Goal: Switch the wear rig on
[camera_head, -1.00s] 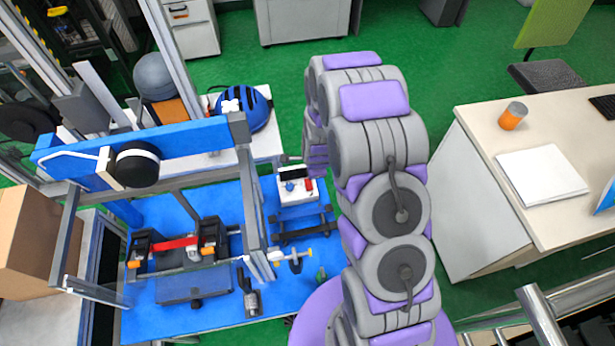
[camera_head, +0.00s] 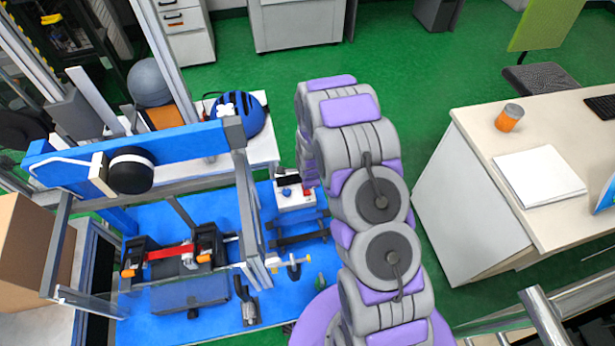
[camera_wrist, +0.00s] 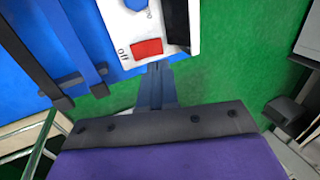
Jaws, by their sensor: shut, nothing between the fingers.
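The white control box (camera_head: 297,201) stands on the blue bench, right of the guarded machine. It carries a blue knob (camera_head: 286,192), a red switch (camera_head: 307,190) and a dark panel. In the wrist view the box (camera_wrist: 117,20) shows the red switch (camera_wrist: 147,48), with "Off" lettering beside it, the cut-off blue knob (camera_wrist: 135,4) and the black panel (camera_wrist: 176,22). My gripper (camera_wrist: 157,72) is shut and empty, with its fingertips just below the red switch in the picture. Whether they touch the box I cannot tell. In the head view my arm hides the fingertips.
The blue machine frame (camera_head: 140,150) with its clear guard stands left of the box. Dark rails (camera_head: 300,238) lie in front of the box. A blue helmet (camera_head: 240,115) rests on a white table behind. A desk (camera_head: 490,150) stands at right. Green floor is open behind.

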